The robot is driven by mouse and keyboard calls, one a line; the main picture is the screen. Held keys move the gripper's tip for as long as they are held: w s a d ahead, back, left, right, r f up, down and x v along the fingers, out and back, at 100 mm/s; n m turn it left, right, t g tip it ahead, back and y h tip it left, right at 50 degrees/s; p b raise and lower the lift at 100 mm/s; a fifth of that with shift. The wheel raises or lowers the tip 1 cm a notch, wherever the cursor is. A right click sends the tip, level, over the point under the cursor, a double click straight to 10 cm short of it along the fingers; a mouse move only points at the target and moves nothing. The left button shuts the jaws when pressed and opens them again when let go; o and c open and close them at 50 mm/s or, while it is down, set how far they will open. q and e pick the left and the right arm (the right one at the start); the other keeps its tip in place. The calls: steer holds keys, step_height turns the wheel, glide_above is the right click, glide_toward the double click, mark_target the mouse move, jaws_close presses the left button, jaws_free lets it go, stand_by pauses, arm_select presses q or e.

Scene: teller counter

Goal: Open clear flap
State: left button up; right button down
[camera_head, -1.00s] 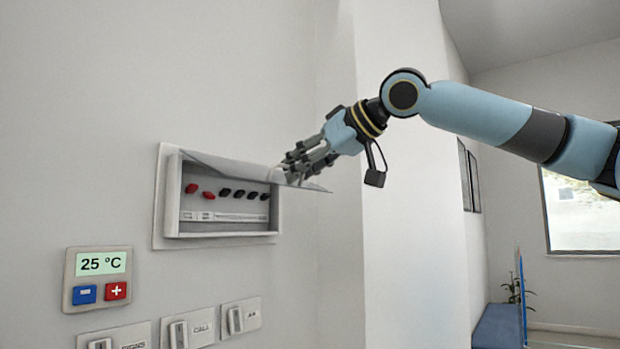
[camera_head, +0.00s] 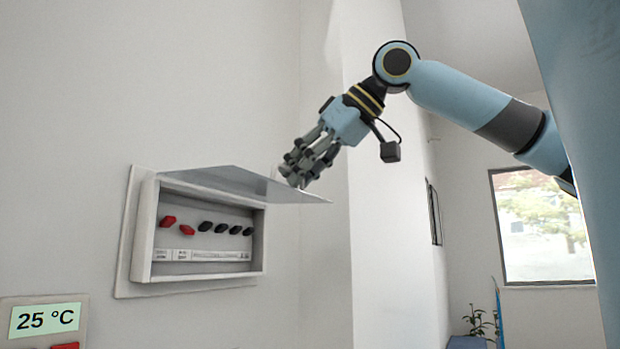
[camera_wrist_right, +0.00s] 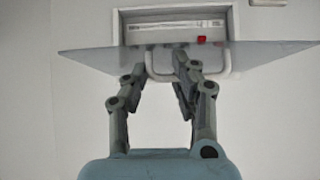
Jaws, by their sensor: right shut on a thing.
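The clear flap (camera_head: 232,181) is a thin see-through sheet at the top of a white wall box (camera_head: 146,232). It is raised and sticks out from the wall, so the box front is uncovered. My right gripper (camera_head: 297,175) is at the flap's outer edge, with its fingers closed there. In the right wrist view the flap (camera_wrist_right: 95,62) spans the picture, and the fingers of my right gripper (camera_wrist_right: 160,75) reach to it beside a pale loop-shaped handle. The exact contact is hard to see. My left gripper is not in view.
Inside the box are red switches (camera_head: 168,221) and several black ones (camera_head: 221,228) above a labelled strip. A thermostat (camera_head: 45,318) reading 25 °C is at lower left. A wall corner stands behind my right arm. A window (camera_head: 540,225) and a plant (camera_head: 481,322) are farther back.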

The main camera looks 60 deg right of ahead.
steer(key=c, duration=1.4)
jaws_free()
steer(key=shift+a+f, duration=0.25)
steer(key=shift+a, duration=0.2)
steer(key=shift+c, duration=0.2)
steer(key=shift+o, duration=2.2)
steer(key=shift+a, duration=0.5)
steer(key=shift+o, duration=1.3)
steer(key=shift+a+r+y, duration=0.1)
steer(key=shift+a+y, duration=0.2)
steer(key=shift+a, duration=0.05)
steer(key=shift+o, duration=1)
steer(key=shift+w, duration=0.1)
steer(key=o, duration=0.4)
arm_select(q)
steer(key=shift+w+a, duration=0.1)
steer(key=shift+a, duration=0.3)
arm_select(e)
steer(key=shift+w, duration=0.15)
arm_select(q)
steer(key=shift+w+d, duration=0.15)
arm_select(e)
steer(key=shift+r, duration=0.2)
